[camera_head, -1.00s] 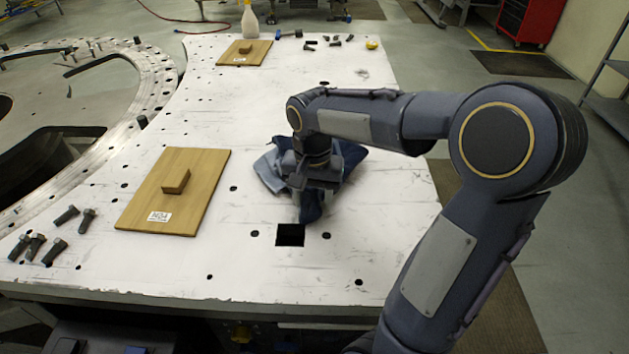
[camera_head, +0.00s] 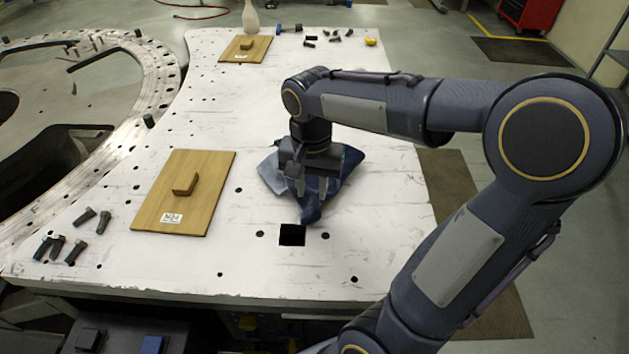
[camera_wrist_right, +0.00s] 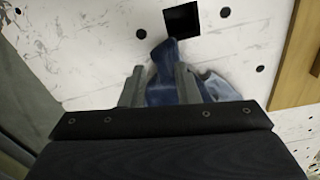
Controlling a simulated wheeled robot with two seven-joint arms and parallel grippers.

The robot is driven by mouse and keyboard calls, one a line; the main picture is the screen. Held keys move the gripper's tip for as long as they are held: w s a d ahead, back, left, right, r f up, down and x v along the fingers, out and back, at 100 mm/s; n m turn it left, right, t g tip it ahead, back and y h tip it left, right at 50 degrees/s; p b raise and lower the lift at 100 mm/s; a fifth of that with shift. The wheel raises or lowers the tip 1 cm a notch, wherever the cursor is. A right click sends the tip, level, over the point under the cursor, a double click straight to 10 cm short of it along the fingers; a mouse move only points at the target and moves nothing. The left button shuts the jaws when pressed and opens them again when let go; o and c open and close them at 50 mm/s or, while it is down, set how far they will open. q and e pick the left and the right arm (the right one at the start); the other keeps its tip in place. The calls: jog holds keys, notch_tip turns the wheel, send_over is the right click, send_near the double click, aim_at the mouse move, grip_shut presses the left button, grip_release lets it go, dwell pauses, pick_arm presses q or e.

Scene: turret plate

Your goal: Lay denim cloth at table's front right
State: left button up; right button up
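The denim cloth (camera_head: 345,162) lies crumpled on the white table (camera_head: 385,225), right of the middle and just behind a square hole. It shows dark and light blue folds. My right gripper (camera_head: 312,190) is over the cloth, pointing down, with its two fingers apart. In the right wrist view, the cloth (camera_wrist_right: 163,88) shows between and below the spread fingers (camera_wrist_right: 160,72), with a gap beside the left finger. Part of the cloth is hidden by the gripper. My left gripper is not in view.
A wooden board with a handle (camera_head: 200,205) lies left of the cloth; another board (camera_head: 232,50) is at the back. Several bolts (camera_head: 75,250) lie at front left. A square hole (camera_head: 292,235) is in front of the cloth. The front right table area is clear.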

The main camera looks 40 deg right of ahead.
jog(key=w, duration=0.2)
jog(key=w+d, duration=0.1)
jog(key=w, duration=0.1)
jog(key=shift+w+d+f, duration=0.1)
jog(key=shift+f, duration=0.1)
grip_shut()
jog(key=w+d+f, duration=0.2)
jog(key=w, duration=0.7)
jog(key=w+d+f, duration=0.2)
jog(key=w+d, duration=0.1)
jog(key=w, duration=0.7)
jog(key=shift+w+d+f, duration=0.2)
jog(key=shift+d, duration=0.05)
jog(key=shift+f+b, duration=1.55)
jog(key=shift+f, duration=1.55)
